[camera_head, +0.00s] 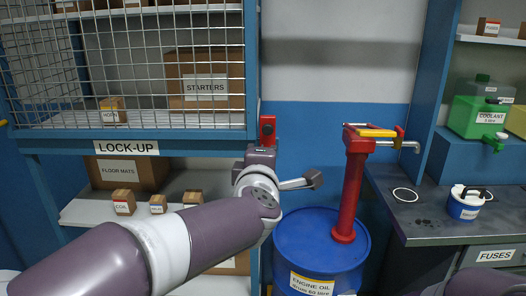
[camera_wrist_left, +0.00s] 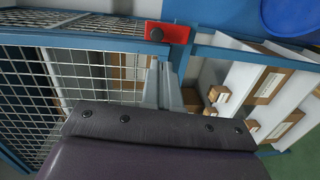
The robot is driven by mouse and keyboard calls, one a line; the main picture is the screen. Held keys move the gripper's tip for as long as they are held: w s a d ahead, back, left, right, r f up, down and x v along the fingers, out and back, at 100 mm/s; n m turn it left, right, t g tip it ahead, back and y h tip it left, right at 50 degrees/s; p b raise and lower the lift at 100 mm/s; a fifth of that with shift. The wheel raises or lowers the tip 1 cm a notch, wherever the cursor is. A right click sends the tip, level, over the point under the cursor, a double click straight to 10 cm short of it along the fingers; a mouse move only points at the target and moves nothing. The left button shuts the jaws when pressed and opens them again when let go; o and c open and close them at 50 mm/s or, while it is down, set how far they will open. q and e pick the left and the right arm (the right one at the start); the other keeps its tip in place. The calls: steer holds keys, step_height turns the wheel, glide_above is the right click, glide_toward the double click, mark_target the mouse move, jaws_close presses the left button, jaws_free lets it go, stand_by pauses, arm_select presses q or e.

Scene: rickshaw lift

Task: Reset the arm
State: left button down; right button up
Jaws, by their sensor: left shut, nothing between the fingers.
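My left arm reaches in from the lower left of the head view. Its gripper (camera_head: 261,150) is at the blue right post of the lock-up cabinet (camera_head: 190,135), just below a red latch-like block (camera_head: 267,130). In the left wrist view the grey fingers of my left gripper (camera_wrist_left: 162,68) are shut and empty. They point at the post below the red block (camera_wrist_left: 167,32); whether they touch it I cannot tell.
A blue oil drum (camera_head: 320,245) with a red pump (camera_head: 350,185) stands right of my left arm. A workbench (camera_head: 430,215) with a blue-white pot (camera_head: 465,203) is at the right. Boxes sit on the shelves (camera_wrist_left: 240,70) beside and below the arm.

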arm_select(q)
steer(key=s+d+f+m+g+h, duration=0.4)
steer(key=f+m, duration=0.5)
steer(key=s+a+f+m+g+y+p, duration=0.1)
steer(key=s+a+f+m+g, duration=0.25)
steer(key=f, duration=0.25)
steer(key=s+a+f+m+g+y+p, duration=0.1)
steer(key=s+a+f+m+g+p, duration=0.2)
steer(key=f, duration=0.4)
steer(key=s+a+f+m+g+y+p, duration=0.1)
steer(key=s+a+f+g, duration=0.1)
steer(key=s+a, duration=0.4)
steer(key=s+a+f+g+y+p, duration=0.1)
steer(key=s+a+f+g+y, duration=0.1)
steer(key=s+a, duration=0.5)
steer(key=shift+s+a+f+m+g, duration=0.15)
steer(key=shift+a+f+m+g, duration=0.35)
steer(key=shift+a, duration=0.3)
steer(key=shift+r, duration=0.1)
